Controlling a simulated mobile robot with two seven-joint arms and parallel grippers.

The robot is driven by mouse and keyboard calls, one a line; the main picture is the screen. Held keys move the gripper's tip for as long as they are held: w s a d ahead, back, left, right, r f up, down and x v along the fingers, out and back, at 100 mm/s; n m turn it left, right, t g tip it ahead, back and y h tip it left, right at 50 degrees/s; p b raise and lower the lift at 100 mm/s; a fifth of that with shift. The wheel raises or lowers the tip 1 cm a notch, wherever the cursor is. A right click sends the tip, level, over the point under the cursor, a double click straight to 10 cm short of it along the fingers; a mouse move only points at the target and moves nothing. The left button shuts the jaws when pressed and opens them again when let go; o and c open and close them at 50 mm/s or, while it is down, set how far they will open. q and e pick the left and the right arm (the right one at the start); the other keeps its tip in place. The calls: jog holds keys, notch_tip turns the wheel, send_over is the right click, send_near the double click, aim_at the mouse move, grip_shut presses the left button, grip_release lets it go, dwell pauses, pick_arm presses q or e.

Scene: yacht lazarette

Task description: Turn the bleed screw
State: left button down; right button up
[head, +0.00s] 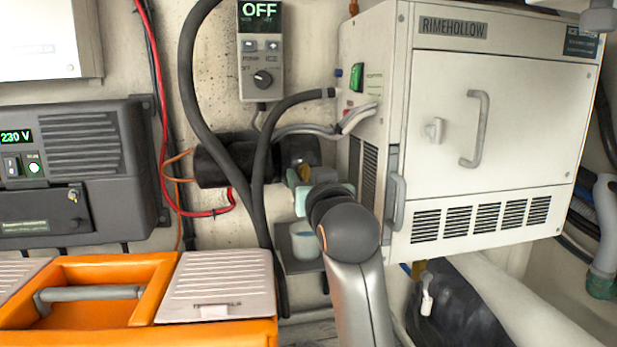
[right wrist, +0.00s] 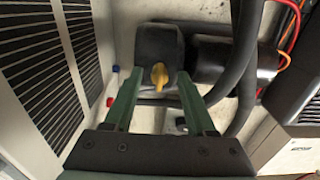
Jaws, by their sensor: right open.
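A yellow winged knob, which looks like the bleed screw (right wrist: 158,76), sits on the face of a dark block (right wrist: 158,45) in the right wrist view. My right gripper (right wrist: 157,86) is open, with its two green fingers pointing at the block, one on each side of the yellow knob. I cannot tell how far the fingertips are from it. In the head view my right gripper (head: 303,182) is in front of the dark pump unit (head: 300,149), and my wrist hides part of this area. My left gripper is not in view.
A white RIMEHOLLOW cabinet (head: 490,130) stands close on the right, with vents on its side. Thick black hoses (head: 258,165) run down beside the gripper. An orange tool box (head: 110,270) lies in front at left. A control panel reading OFF (head: 261,50) hangs above.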

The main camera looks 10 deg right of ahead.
jog(key=shift+s, duration=0.1)
jog(key=s+b, duration=0.2)
jog(key=s, duration=1)
jog(key=shift+s+b, duration=0.15)
jog(key=shift+b, duration=0.2)
